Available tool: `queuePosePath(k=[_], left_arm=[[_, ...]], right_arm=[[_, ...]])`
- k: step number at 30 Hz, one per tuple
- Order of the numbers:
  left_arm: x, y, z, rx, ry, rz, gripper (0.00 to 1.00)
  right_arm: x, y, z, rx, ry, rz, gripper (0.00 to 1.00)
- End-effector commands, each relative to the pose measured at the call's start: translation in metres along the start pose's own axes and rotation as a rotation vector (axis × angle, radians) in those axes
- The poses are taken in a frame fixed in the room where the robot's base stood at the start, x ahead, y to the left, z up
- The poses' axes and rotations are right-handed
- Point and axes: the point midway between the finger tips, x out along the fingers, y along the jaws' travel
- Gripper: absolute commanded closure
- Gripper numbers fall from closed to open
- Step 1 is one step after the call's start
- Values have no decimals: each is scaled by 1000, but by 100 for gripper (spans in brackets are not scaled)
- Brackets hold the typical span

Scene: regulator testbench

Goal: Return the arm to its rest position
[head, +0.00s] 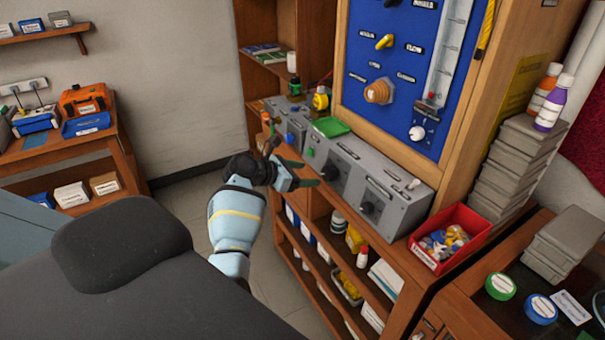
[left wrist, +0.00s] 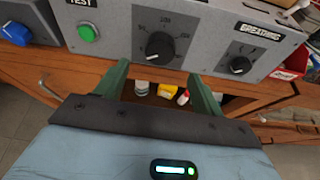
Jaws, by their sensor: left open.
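My left gripper (head: 312,174) is raised in front of the grey control boxes on the wooden bench. Its two green fingers stand apart with nothing between them. In the left wrist view the open fingers (left wrist: 160,85) point at the face of a grey control box (left wrist: 205,30), just below its black dial (left wrist: 160,46). I cannot tell whether a fingertip touches the box. A green button (left wrist: 88,33) and a blue knob (left wrist: 17,33) are to the left of that dial. My right gripper shows in neither view.
The grey control box (head: 375,190) stands on the bench under a blue panel (head: 400,90). A red bin (head: 450,240) of small parts is to its right. Shelves (head: 318,240) with bottles and boxes are below. A side table (head: 60,150) stands at the left, with open floor between.

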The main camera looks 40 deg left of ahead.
Motion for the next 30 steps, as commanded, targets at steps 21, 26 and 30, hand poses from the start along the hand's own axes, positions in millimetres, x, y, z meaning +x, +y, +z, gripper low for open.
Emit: queuePosePath(k=[21,26,30], left_arm=[[-2,-3,-12,48,28,10,32],[-2,-21,-68,331,168,47,32],[-9,-51,-134,743,333,38,32]], right_arm=[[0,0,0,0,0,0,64],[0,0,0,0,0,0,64],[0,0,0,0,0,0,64]])
